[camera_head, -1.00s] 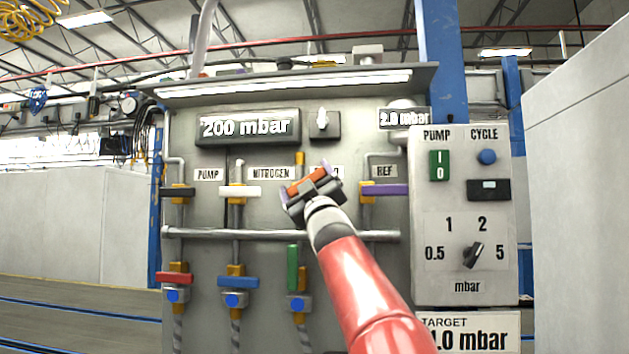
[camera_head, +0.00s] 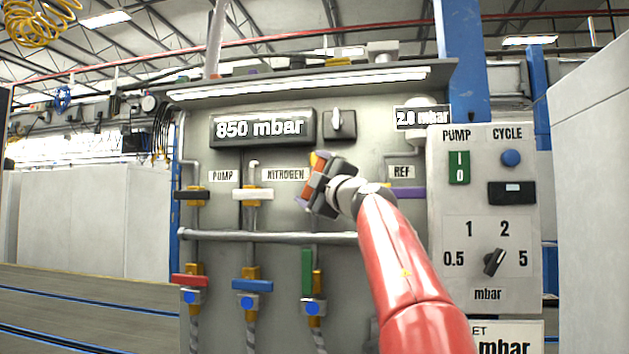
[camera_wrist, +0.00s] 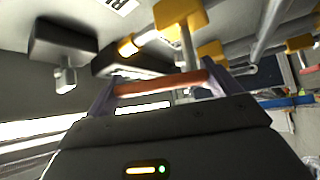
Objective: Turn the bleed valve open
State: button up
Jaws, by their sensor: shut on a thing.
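The bleed valve's orange handle (camera_head: 317,183) is on the panel between the NITROGEN and REF labels, and it stands steeply, near upright. Its own label is hidden behind my gripper (camera_head: 313,181). The gripper is shut on the handle. In the wrist view the orange bar (camera_wrist: 162,84) lies between the two purplish fingers of my gripper (camera_wrist: 158,87). The large pressure display (camera_head: 262,128) reads 850 mbar.
A horizontal pipe (camera_head: 260,236) runs below. The control box (camera_head: 485,215) stands at the right.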

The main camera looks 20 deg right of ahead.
jog(key=shift+a+r+n+g, duration=0.1)
jog(key=shift+a+n+g, duration=0.1)
jog(key=shift+n+g, duration=0.15)
dwell(0.3)
jog(key=o, duration=1.1)
jog(key=shift+o, duration=0.2)
jog(key=shift+s+d+f+b, duration=0.1)
jog(key=shift+s+f+b, duration=0.1)
jog(key=shift+s+b, duration=0.15)
jog(key=a+b+v, duration=0.1)
jog(key=b+v, duration=0.1)
jog(key=v, duration=0.4)
jog(key=shift+s+d, duration=0.5)
jog(key=shift+d, duration=0.05)
jog(key=shift+f, duration=0.1)
